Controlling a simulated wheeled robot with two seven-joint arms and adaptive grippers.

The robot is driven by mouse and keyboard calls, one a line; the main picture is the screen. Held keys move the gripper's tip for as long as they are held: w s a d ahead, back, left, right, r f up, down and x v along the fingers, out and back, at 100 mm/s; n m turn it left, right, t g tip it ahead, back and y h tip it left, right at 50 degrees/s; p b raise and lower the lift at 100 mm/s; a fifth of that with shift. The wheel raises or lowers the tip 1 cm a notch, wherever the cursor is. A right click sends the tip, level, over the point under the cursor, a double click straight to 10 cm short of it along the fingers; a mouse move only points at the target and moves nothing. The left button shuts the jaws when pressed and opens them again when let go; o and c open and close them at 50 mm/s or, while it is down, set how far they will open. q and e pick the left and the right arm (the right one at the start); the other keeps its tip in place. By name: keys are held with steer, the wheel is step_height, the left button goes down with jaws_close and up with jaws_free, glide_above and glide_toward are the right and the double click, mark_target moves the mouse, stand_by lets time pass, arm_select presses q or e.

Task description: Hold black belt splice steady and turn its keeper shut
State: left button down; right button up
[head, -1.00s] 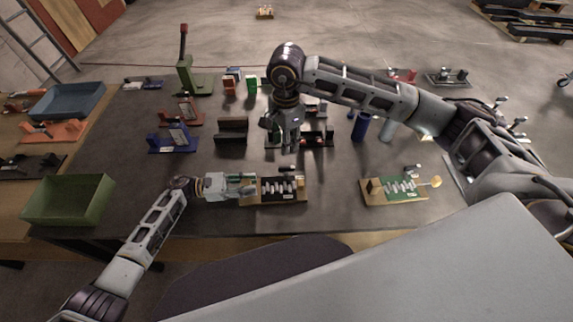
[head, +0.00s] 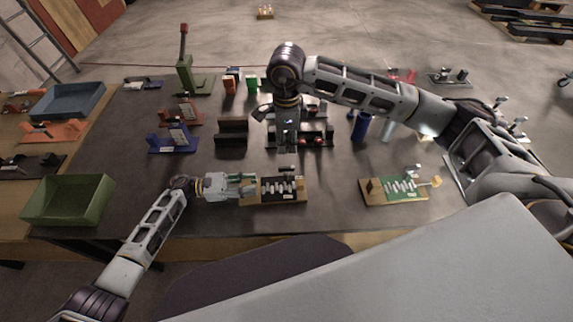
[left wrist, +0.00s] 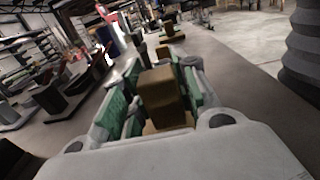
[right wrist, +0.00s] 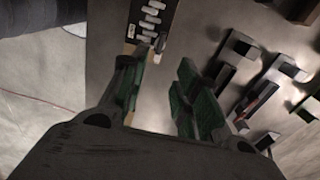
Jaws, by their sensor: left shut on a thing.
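The black belt splice (head: 283,193) lies near the front edge of the table, a black plate with light lacing on a wooden base. It also shows at the top of the right wrist view (right wrist: 150,22). Its keeper seems to be the small dark piece (head: 287,169) at the back edge; its angle is too small to tell. My left gripper (head: 247,187) is shut on the wooden block at the splice's left end; the block (left wrist: 162,98) sits between its green pads. My right gripper (head: 287,148) is open and empty, pointing down above the table behind the splice.
A similar green splice (head: 400,189) on wood lies to the right. Black fixtures (head: 317,138) stand behind my right gripper, a brown block (head: 232,131) and a blue stand (head: 175,140) to the left. A green bin (head: 68,200) is at far left. Table between the splices is clear.

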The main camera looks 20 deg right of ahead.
mark_target(287, 167)
steer(key=shift+f, duration=0.15)
steer(key=shift+f, duration=5.9)
jaws_close()
